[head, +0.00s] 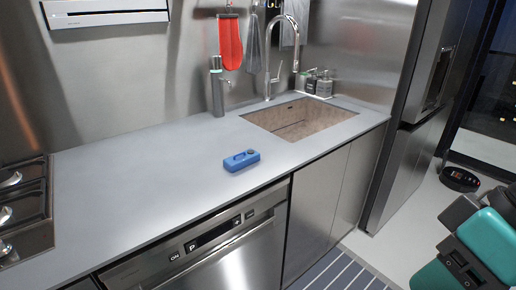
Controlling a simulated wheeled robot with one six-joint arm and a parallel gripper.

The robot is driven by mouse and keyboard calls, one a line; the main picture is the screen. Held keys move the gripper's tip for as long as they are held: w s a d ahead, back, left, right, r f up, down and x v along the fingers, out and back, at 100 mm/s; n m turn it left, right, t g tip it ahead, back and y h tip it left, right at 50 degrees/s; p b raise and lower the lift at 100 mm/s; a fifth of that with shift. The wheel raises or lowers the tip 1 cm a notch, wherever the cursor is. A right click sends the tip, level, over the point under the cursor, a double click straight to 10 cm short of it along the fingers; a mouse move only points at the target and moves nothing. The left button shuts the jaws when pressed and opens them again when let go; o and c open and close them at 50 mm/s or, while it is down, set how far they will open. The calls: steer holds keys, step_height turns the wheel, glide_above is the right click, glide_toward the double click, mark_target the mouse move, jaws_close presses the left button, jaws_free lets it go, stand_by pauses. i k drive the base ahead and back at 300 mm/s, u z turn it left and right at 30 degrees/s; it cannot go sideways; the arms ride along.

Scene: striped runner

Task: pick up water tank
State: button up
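A small blue box-shaped tank (241,161) with a raised handle-like shape and a dark round cap lies on the grey counter. It sits near the counter's front edge, in front of and left of the sink, with bare counter around it. I take it to be the water tank. Parts of my teal and dark grey arm show at the lower right, well apart from the tank. My gripper's fingers cannot be made out in this view.
The sink (298,118) with its tall faucet (272,72) is behind and right of the tank. A grey bottle (217,88) stands by the wall. A cooktop (22,208) is at far left. A robot vacuum (460,179) and striped runner (342,274) lie on the floor.

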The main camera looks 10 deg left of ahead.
mark_target(234, 163)
steer(key=u, duration=0.2)
steer(key=i, duration=0.9)
steer(key=u, duration=0.6)
steer(key=i, duration=0.45)
steer(key=u, duration=0.25)
